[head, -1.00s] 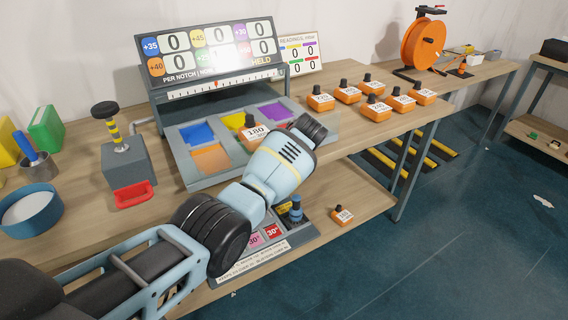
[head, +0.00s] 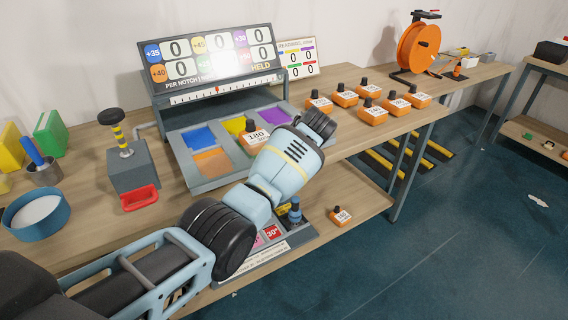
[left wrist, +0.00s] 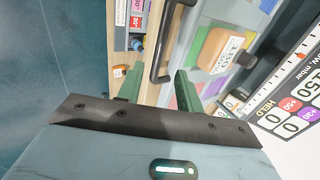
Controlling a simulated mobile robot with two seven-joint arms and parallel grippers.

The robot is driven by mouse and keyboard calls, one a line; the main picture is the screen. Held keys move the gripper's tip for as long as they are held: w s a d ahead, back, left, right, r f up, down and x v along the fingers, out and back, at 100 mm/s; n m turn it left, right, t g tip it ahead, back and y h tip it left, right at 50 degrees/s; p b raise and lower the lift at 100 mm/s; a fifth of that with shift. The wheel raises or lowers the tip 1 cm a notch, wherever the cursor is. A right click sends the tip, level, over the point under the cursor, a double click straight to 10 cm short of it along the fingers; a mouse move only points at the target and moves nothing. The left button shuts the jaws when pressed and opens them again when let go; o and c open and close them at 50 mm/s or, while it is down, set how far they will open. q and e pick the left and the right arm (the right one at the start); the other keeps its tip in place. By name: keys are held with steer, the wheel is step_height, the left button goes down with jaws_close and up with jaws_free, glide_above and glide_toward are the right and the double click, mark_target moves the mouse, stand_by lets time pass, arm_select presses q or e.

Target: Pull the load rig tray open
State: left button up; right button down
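The load rig (head: 214,75) stands on the bench with a score board on top. Its grey tray (head: 197,182) has blue, orange, yellow and purple pads, and an orange 180 weight (head: 254,139) sits on it. In the left wrist view the tray's dark bar handle (left wrist: 168,42) stands off the tray front, and the weight (left wrist: 218,50) shows beyond it. My left gripper (left wrist: 158,84) is open; its green fingers are on either side of the handle's near end. I cannot tell whether they touch it. In the head view my left arm hides the gripper and handle. My right gripper is not in view.
Several orange weights (head: 372,112) stand on the bench to the right. A grey plunger box with a red tray (head: 140,198) and a blue bowl (head: 37,209) stand at left. A lower shelf (head: 340,240) holds a panel and another weight (head: 340,216).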

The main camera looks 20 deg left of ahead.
arm_select(q)
steer(key=shift+v, duration=1.15)
steer(key=shift+f, duration=0.1)
